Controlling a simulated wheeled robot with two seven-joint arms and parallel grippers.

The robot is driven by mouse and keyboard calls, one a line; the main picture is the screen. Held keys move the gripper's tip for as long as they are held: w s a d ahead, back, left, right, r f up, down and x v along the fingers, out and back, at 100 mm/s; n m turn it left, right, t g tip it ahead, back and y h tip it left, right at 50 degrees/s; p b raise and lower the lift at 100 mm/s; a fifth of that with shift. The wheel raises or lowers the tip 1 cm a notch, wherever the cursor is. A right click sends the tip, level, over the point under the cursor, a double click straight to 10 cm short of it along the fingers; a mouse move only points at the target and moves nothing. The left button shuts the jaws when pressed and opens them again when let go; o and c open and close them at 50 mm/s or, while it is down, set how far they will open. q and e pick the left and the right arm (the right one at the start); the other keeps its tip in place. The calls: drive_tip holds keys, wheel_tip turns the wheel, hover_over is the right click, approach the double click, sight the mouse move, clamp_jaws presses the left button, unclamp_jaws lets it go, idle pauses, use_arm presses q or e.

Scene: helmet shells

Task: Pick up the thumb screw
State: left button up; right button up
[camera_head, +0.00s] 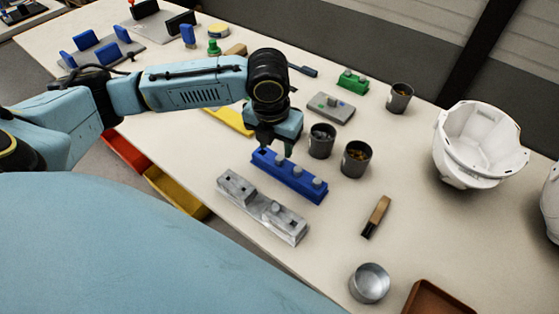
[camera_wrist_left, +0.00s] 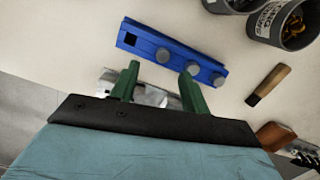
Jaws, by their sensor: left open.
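The blue holder (camera_head: 304,189) lies on the table and bears several grey round-topped knobs, which look like thumb screws (camera_head: 316,183). In the left wrist view the blue holder (camera_wrist_left: 145,44) has an empty square hole at its left end and a grey thumb screw (camera_wrist_left: 163,55) near its middle. My left gripper (camera_head: 277,147) is above the holder, pointing down. In the wrist view its two green fingers (camera_wrist_left: 160,69) are apart with nothing held between them. The grey metal block (camera_head: 240,191) lies in front of the holder and is partly hidden by the fingers in the wrist view. My right gripper is not in view.
Two dark cups (camera_head: 321,141) (camera_head: 356,159) stand close behind and right of the holder. A wood-handled brush (camera_head: 376,215), a metal tin (camera_head: 369,283) and a white helmet shell (camera_head: 477,145) are to the right. Bare table lies between holder and brush.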

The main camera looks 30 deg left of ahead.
sight(279, 158)
use_arm(q)
drive_tip(key=shift+w+f, duration=0.1)
drive_tip(key=shift+f, duration=0.3)
drive_tip(key=f, duration=0.1)
drive_tip(key=f+b, duration=0.1)
drive_tip(key=f, duration=0.2)
drive_tip(key=shift+w+d+f, duration=0.1)
drive_tip(key=shift+w+f, duration=0.05)
drive_tip(key=shift+w, duration=0.25)
drive_tip(key=shift+c, duration=0.6)
clamp_jaws()
wheel_tip(279, 158, up, 10)
drive_tip(key=p, duration=0.2)
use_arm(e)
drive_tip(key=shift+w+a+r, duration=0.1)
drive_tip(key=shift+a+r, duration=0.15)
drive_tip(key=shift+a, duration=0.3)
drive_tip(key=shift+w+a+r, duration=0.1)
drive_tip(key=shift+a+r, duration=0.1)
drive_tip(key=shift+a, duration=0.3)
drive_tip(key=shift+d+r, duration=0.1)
